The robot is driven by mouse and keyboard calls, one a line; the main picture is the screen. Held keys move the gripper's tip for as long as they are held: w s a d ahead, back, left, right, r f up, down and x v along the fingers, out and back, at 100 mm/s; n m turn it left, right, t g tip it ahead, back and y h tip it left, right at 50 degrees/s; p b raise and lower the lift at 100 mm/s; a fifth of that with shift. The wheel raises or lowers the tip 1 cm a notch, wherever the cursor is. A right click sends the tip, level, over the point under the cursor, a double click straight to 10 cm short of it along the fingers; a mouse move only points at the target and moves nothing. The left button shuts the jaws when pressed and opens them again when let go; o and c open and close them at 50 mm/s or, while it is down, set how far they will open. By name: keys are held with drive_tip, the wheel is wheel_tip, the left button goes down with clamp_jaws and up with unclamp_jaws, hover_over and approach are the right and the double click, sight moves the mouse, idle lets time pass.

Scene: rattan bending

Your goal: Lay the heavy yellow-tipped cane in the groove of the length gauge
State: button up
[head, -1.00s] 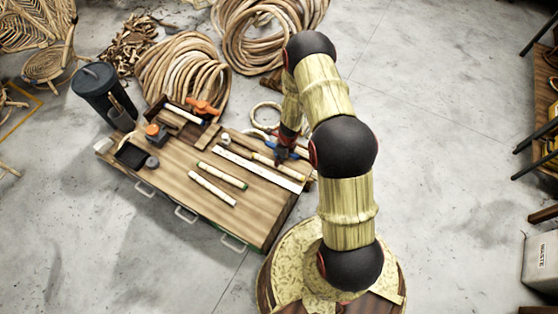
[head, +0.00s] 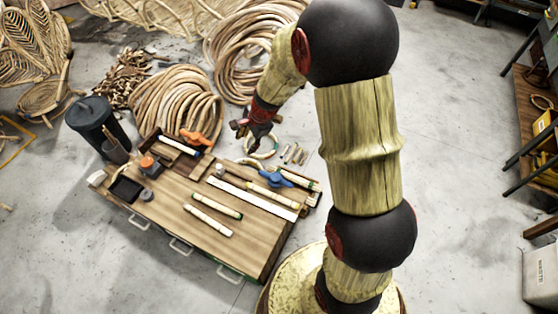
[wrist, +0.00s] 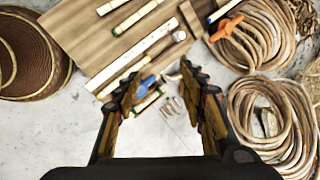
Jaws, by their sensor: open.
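My gripper (head: 252,138) is open and empty, raised above the back edge of the bench. In the wrist view its spread fingers (wrist: 160,85) have only bench edge, blue clamp and floor beyond them. A pale cane with yellowish tips (head: 208,221) lies nearest the bench front, beside a green-tipped cane (head: 216,205). A long white strip (head: 256,194), apparently the length gauge, lies behind them. Another cane (head: 282,190) lies along its back side; its tip colour is unclear, and I cannot tell whether it sits in a groove.
A blue clamp (head: 272,178) and a dark tray holding a green-tipped cane (head: 302,179) are at the back right. Rattan coils (head: 178,103) lie behind the bench. The bench front (head: 185,240) has free room.

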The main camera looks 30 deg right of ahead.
drive_tip(key=s+a+r+n, duration=0.2)
drive_tip(key=s+r+n, duration=0.25)
drive_tip(key=r, duration=0.45)
drive_tip(key=s+a+r+n, duration=0.35)
drive_tip(key=s+r, duration=0.25)
drive_tip(key=r, duration=0.2)
drive_tip(key=s+d+r+n+t+h, duration=0.1)
drive_tip(key=s+r+n, duration=0.3)
drive_tip(key=s, duration=0.4)
drive_tip(key=s+d+r+n+t+h, duration=0.1)
drive_tip(key=s+r+n, duration=0.3)
drive_tip(key=s, duration=0.5)
drive_tip(key=shift+r+n, duration=0.15)
drive_tip(key=shift+n, duration=0.55)
